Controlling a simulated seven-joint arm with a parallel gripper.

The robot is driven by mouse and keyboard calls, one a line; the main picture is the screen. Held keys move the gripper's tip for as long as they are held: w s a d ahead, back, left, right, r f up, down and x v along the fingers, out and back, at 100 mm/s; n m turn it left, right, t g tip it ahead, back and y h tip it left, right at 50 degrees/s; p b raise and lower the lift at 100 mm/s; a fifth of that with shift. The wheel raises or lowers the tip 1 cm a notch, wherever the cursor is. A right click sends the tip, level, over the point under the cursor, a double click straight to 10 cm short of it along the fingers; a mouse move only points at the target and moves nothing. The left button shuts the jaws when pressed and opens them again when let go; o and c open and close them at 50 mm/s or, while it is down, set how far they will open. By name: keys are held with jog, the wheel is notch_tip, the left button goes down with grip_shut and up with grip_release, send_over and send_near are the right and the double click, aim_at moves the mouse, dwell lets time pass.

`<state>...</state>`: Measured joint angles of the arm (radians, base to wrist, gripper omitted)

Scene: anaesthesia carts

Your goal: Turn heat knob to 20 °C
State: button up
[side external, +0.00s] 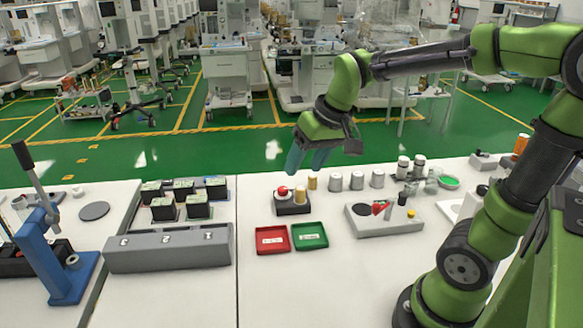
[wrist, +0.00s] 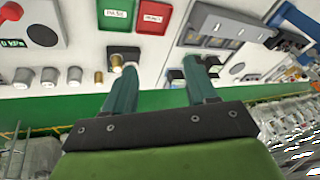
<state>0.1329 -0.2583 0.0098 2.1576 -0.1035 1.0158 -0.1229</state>
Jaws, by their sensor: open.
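No knob marked for heat or °C can be made out in either view. A light-grey panel (side external: 418,222) at right centre carries a dark round dial, a red part, a black upright part and a yellow button. Its edge also shows at the upper left of the wrist view (wrist: 62,14), with a dark disc and a green readout ending in "kPa". A small black box with a red ball-shaped top (side external: 282,190) stands left of the panel. My gripper (side external: 307,160) is open and empty, pointing down above the table's back edge, apart from the panel; its fingers show in the wrist view (wrist: 162,68).
A red tray (side external: 258,249) and a green tray (side external: 325,244) lie in front of the black box. Several grey and gold cylinders (side external: 357,181) stand along the back. A long grey unit (side external: 120,258) and a blue lever press (side external: 45,240) are left. The front middle is clear.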

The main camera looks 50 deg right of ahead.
jog(key=w+d+f+n+g, duration=0.2)
jog(key=w+d, duration=0.5)
jog(key=w, duration=0.2)
jog(key=n+g+h, duration=0.1)
jog(key=n+g, duration=0.1)
jog(key=n, duration=0.5)
send_over(284, 188)
jog(key=f, duration=0.1)
notch_tip(284, 188, down, 17)
jog(key=shift+r, duration=0.1)
jog(key=shift+c, duration=0.3)
jog(key=c, duration=1)
